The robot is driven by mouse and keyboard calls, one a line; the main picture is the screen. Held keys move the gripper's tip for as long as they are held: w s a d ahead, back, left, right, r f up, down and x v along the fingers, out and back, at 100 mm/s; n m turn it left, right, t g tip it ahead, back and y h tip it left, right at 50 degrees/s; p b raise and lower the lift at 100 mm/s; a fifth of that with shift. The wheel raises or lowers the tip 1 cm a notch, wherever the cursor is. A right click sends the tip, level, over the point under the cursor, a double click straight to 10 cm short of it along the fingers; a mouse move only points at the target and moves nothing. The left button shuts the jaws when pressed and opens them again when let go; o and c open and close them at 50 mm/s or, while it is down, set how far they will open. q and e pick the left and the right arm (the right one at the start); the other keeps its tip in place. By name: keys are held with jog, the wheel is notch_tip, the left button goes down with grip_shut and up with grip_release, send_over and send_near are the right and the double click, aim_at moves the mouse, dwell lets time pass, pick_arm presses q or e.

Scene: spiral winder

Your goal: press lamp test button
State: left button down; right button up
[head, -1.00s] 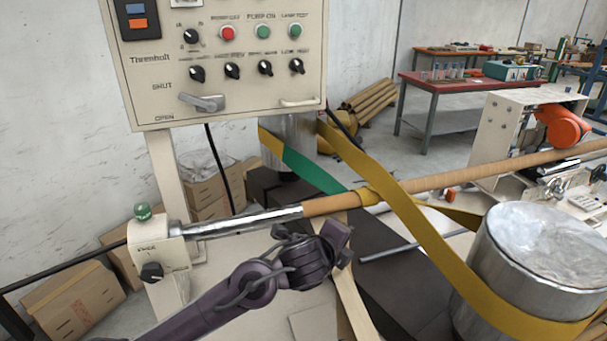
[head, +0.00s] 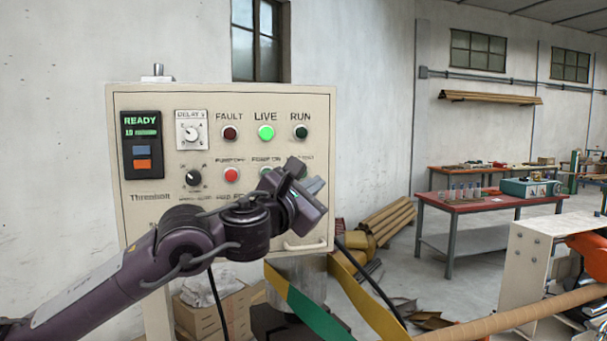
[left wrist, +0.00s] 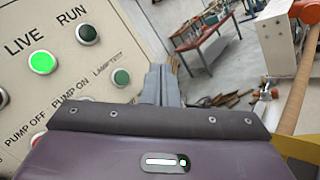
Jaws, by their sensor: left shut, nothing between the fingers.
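The control panel (head: 140,205) faces me, with the labels FAULT, LIVE and RUN over its top row of lamps. The lamp test button (left wrist: 121,77) is a green round button in the left wrist view, its label partly readable beside it. In the head view my gripper covers most of that spot. My left gripper (head: 316,185) is in front of the panel's right side. Its grey fingers (left wrist: 161,80) are shut and empty, just right of the lamp test button in the left wrist view. I cannot tell whether they touch the panel. My right gripper is not in view.
The LIVE lamp (head: 265,132) glows green and the display (head: 142,125) reads READY. The red pump-off button (head: 231,175) is left of my gripper. A panel handle (head: 305,245) and yellow and green belts (head: 320,315) lie below. A red table (head: 480,205) stands farther back.

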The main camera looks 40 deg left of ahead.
pick_arm(q)
jog(key=w+a, duration=0.5)
jog(key=a, duration=0.1)
jog(key=shift+w+a+p, duration=0.3)
jog(key=shift+w, duration=0.1)
jog(key=shift+a, duration=0.1)
dwell(2.1)
jog(key=shift+w+a, duration=0.25)
jog(key=shift+w+a, duration=0.25)
jog(key=shift+a, duration=0.05)
dwell(0.8)
dwell(0.4)
jog(key=shift+s+d, duration=0.55)
jog(key=shift+d, duration=0.05)
jog(key=shift+d+f, duration=0.1)
